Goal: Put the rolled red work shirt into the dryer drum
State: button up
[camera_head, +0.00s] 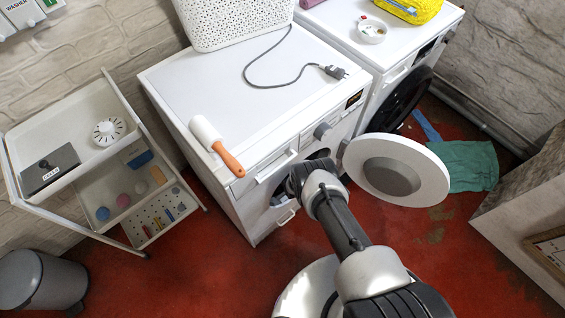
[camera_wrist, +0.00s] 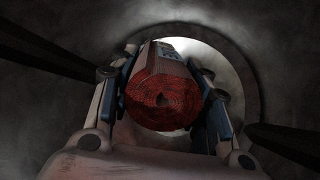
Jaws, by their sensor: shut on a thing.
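The rolled red work shirt (camera_wrist: 160,102) shows end-on in the wrist view, a dark red spiral roll. My gripper (camera_wrist: 163,88) is shut on it, with one finger on each side of the roll. In the head view my arm reaches into the front opening of the nearer white machine (camera_head: 235,90). Its round white door (camera_head: 398,170) stands open to the right of the arm. The gripper and shirt are hidden there.
A lint roller (camera_head: 218,147), a cable with plug (camera_head: 295,82) and a white basket (camera_head: 237,20) lie on the machine top. A second machine (camera_head: 408,75) stands beside it. A green cloth (camera_head: 467,165) lies on the floor. A cart (camera_head: 70,135) and bin (camera_head: 40,282) are left.

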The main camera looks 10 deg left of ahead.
jog(key=shift+w+a, duration=0.1)
jog(key=shift+a, duration=0.1)
jog(key=o, duration=1.3)
jog(key=shift+o, duration=0.2)
jog(key=v, duration=0.5)
jog(key=shift+s+d, duration=0.2)
jog(key=shift+s, duration=0.1)
jog(key=s+d, duration=0.5)
jog(key=s, duration=0.5)
jog(key=shift+d, duration=0.2)
